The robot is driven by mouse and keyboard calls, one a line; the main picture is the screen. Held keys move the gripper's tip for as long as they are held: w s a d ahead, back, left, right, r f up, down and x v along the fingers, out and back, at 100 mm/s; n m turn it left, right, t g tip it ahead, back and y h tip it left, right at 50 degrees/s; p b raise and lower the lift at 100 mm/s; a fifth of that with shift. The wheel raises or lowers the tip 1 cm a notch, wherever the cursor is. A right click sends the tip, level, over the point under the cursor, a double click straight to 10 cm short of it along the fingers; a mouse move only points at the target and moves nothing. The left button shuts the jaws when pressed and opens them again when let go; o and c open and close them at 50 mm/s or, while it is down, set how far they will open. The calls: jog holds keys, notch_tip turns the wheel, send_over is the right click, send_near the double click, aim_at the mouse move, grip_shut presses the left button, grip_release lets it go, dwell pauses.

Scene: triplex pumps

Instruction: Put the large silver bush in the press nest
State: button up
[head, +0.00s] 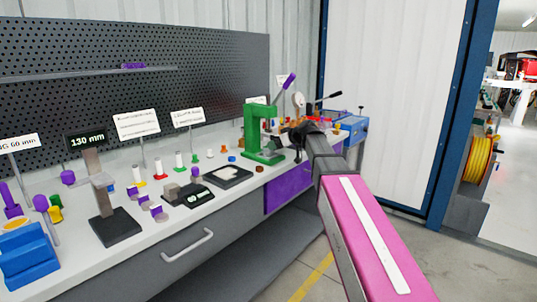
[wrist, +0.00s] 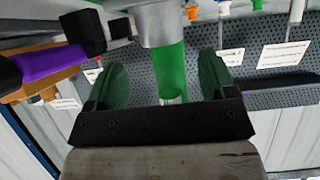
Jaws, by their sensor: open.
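The green press (head: 251,130) with a purple-handled lever stands at the back right of the bench in the head view. My gripper (head: 298,133) is beside it, small and partly hidden by my arm. In the wrist view my gripper (wrist: 160,88) is open, with a finger on each side of a green column. A wide silver-grey cylindrical part (wrist: 158,24) sits at the column's end, beyond the fingertips. I cannot tell whether it is the large silver bush or part of the press. The press nest is not clearly visible.
The bench (head: 225,208) carries several small coloured bushes, a black scale (head: 198,195), a dark tray (head: 228,177) and a gauge stand (head: 115,222). A pegboard (head: 130,70) stands behind. A blue box (head: 352,127) is right of the press. The floor in front is clear.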

aim_at(268, 151)
jog(key=x, duration=0.4)
jog(key=shift+a+f, duration=0.25)
jog(key=shift+a, duration=0.05)
jog(key=shift+c, duration=0.3)
jog(key=c, duration=1.1)
jog(key=shift+r, duration=0.2)
